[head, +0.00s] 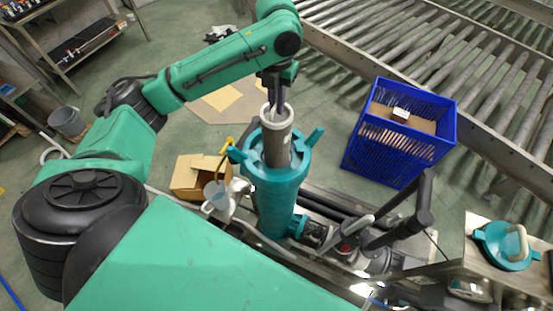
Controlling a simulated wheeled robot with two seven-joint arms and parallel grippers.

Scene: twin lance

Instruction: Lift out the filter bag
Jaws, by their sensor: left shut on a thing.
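The filter bag (279,137) is a grey-brown cylinder with a pale rim at its top. It stands partly out of the open teal filter housing (276,205), its lower part hidden inside. My left gripper (275,108) reaches down from above and is shut on the bag at its rim. The teal lid (507,246) with a pale handle lies on a metal bench at the right, apart from the housing. My right gripper is not in view.
A blue crate (398,136) with cardboard inside stands right of the housing. A roller conveyor (430,50) lies behind.

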